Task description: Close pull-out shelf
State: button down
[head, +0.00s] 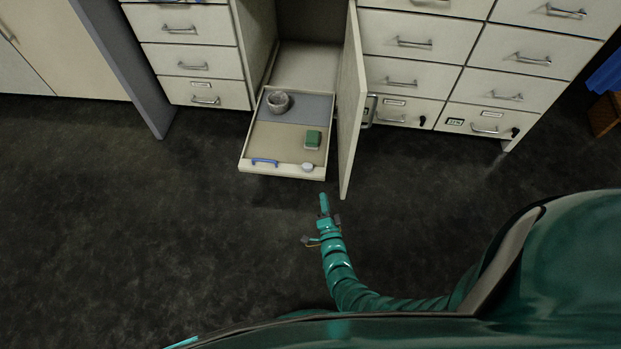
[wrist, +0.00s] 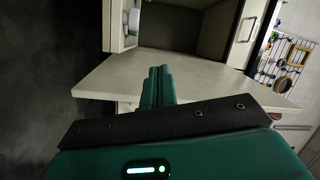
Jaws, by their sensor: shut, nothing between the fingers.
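The pull-out shelf (head: 282,169) extends from the open cabinet bay, low over the floor. Its bed is part grey, part tan. A blue handle-like piece (head: 264,161) is at its front edge. My gripper (head: 323,197) is shut and empty, in front of the shelf's right front corner and apart from it. In the wrist view my gripper's fingers (wrist: 157,75) are together, in front of the pale cabinet door (wrist: 200,77). Part of the shelf (wrist: 114,30) shows at the upper left there.
A grey cup (head: 278,102), a green box (head: 312,139) and a small white round item (head: 307,167) are on the shelf. The cabinet door (head: 349,105) stands open along the shelf's right side. Closed drawers flank the bay. The dark floor (head: 180,220) at left is clear.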

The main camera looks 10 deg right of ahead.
notch_tip(320, 180, down, 3)
jog(key=a+m+g, duration=0.1)
jog(key=m+b, duration=0.3)
jog(key=b, duration=0.7)
send_near(310, 170)
jog(key=shift+g+y, duration=0.3)
jog(key=w, duration=0.5)
jog(key=shift+d+f, duration=0.2)
jog(key=shift+f, duration=0.1)
jog(key=shift+w+r+b, duration=0.2)
jog(key=shift+w+b, duration=0.6)
jog(key=shift+w, duration=0.1)
jog(key=shift+a, duration=0.1)
